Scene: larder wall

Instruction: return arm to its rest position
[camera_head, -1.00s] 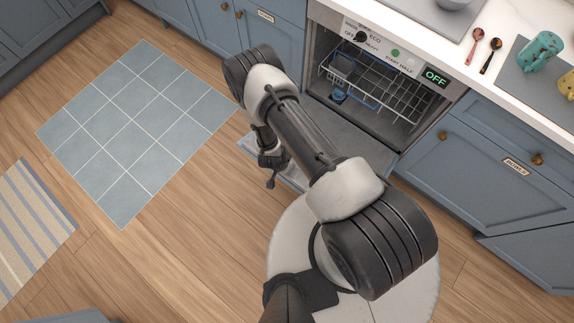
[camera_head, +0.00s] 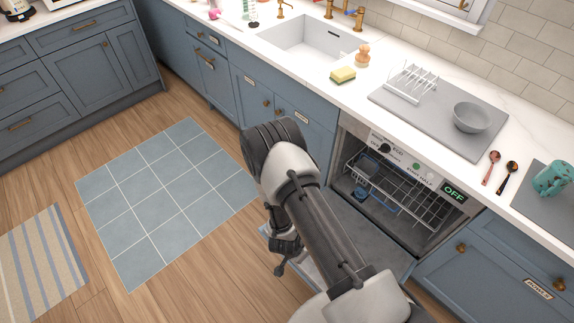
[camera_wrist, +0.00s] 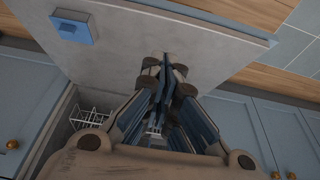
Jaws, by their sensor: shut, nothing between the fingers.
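My arm is folded in front of the open dishwasher (camera_head: 405,178), with the upper links bent over its lowered door (camera_head: 375,245). My gripper (camera_head: 280,271) hangs low at the left side of that door in the head view. In the wrist view my gripper (camera_wrist: 168,60) has its fingers together with nothing between them. The inner face of the door (camera_wrist: 215,50) lies beyond the fingers there. I cannot tell the exact gap between the fingertips and the door.
The dishwasher's rack (camera_head: 400,190) holds a few blue items. The counter carries a sink (camera_head: 310,45), yellow sponge (camera_head: 343,75), grey bowl (camera_head: 472,117), two spoons and a teal mug (camera_head: 553,178). Open floor with a blue tiled patch (camera_head: 165,195) lies to the left.

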